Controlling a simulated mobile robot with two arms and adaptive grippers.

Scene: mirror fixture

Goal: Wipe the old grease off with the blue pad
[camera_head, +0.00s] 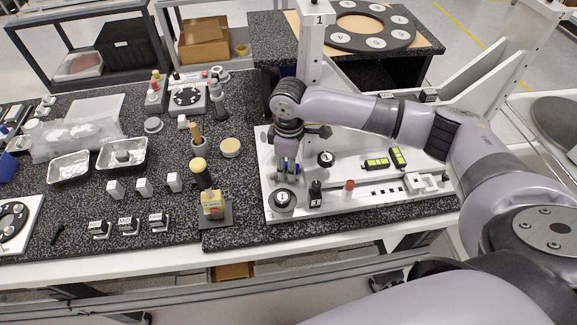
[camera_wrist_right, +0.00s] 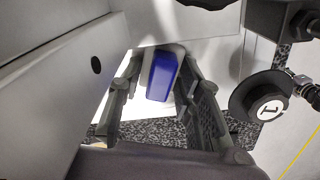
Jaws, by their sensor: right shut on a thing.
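My right gripper (camera_head: 287,178) points down over the left part of the white fixture plate (camera_head: 335,185). In the right wrist view its two dark fingers (camera_wrist_right: 160,85) stand on either side of the blue pad (camera_wrist_right: 160,76), and the gripper is shut on it. The pad has a pale layer along one side. In the head view the fingers mostly hide the pad. I cannot tell whether it touches the plate. I cannot make out any old grease. My left gripper is not in view.
A white post (camera_head: 311,45) marked 1 stands behind my right wrist. Yellow-green vials (camera_head: 377,164) lie to the right. Metal trays (camera_head: 122,154) and small parts crowd the left table.

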